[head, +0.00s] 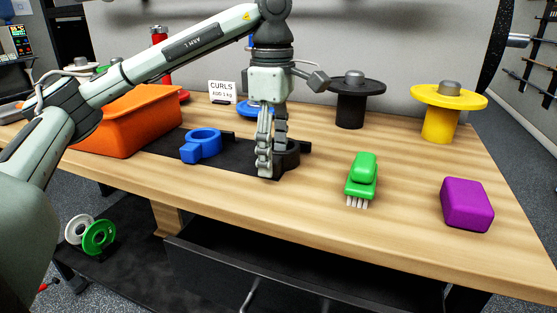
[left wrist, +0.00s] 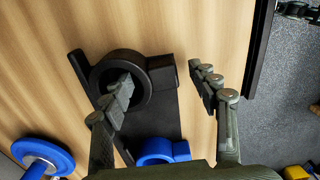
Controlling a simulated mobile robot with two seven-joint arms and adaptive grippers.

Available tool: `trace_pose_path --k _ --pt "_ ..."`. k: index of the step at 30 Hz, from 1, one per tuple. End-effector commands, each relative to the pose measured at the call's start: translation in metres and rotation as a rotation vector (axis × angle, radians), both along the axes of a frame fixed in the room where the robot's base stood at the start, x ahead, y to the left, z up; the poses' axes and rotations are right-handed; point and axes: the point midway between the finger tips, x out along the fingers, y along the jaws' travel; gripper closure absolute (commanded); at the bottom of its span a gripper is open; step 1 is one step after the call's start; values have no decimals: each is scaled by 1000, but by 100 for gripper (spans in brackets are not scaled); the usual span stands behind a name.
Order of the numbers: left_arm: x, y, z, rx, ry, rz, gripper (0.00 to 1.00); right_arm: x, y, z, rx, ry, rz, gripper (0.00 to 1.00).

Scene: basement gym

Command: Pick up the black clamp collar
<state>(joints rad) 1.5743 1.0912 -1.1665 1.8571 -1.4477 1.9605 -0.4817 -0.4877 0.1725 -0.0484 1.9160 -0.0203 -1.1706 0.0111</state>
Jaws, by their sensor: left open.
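The black clamp collar (head: 292,158) stands at the right end of a black mat (head: 235,163) on the wooden bench, partly hidden behind my left gripper (head: 272,160) in the head view. In the left wrist view the collar (left wrist: 143,72) is a thick black ring with a block on one side. My left gripper (left wrist: 163,82) is open and points down at it. One finger shows over the ring's hole, the other beyond the block, on the outside. Whether either finger touches the collar cannot be told. My right gripper is not in view.
A blue collar (head: 203,145) lies on the same mat, left of the gripper. An orange bin (head: 128,120) stands further left. A green brush (head: 362,178) and a purple block (head: 466,204) lie to the right. Black (head: 352,100) and yellow (head: 440,117) spools stand behind.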

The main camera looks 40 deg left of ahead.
Motion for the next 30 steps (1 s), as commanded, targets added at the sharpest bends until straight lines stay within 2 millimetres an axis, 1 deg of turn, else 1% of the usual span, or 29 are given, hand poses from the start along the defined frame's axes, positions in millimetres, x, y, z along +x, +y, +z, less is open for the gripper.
trace_pose_path --k 1,3,9,11,24,30 --pt "-1 1 -6 0 2 3 40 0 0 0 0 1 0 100" --pt "-1 1 -12 0 2 2 40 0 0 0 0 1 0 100" --pt "0 1 -13 -1 0 2 40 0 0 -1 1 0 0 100" --pt "0 1 -13 -1 0 2 46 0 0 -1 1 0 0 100" --pt "0 1 -12 -1 0 2 100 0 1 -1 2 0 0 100" --pt "0 1 -12 -1 -1 2 100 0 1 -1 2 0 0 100"
